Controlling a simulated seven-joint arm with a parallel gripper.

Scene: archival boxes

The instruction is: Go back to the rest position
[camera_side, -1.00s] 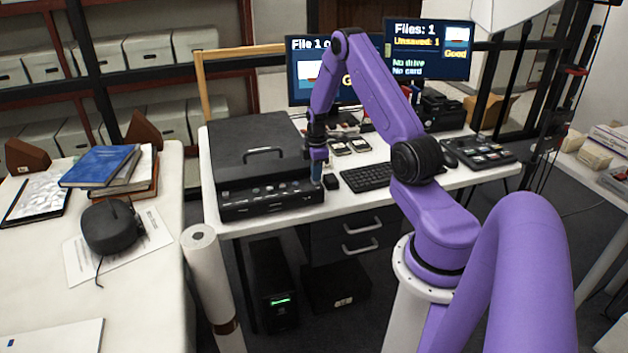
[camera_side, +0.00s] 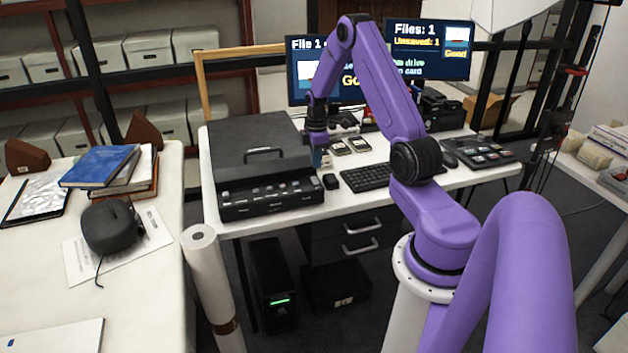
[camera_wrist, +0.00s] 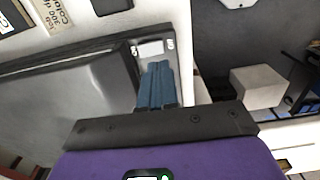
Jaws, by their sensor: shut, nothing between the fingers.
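My gripper (camera_side: 319,158) is raised just above the right edge of the black scanner (camera_side: 262,202), near its front row of buttons. In the wrist view its blue fingers (camera_wrist: 157,85) are shut together with nothing between them. The scanner (camera_wrist: 85,92) lies to the left of the fingers in that view. The purple arm is bent, with its elbow high in front of the monitors. The fingertips are small and partly blurred in the side view.
Two monitors (camera_side: 430,50) stand behind; the right one reads "Files: 1" and "Unsaved: 1". A paper roll (camera_side: 205,275) stands in front left. Books (camera_side: 100,166) lie on the left table.

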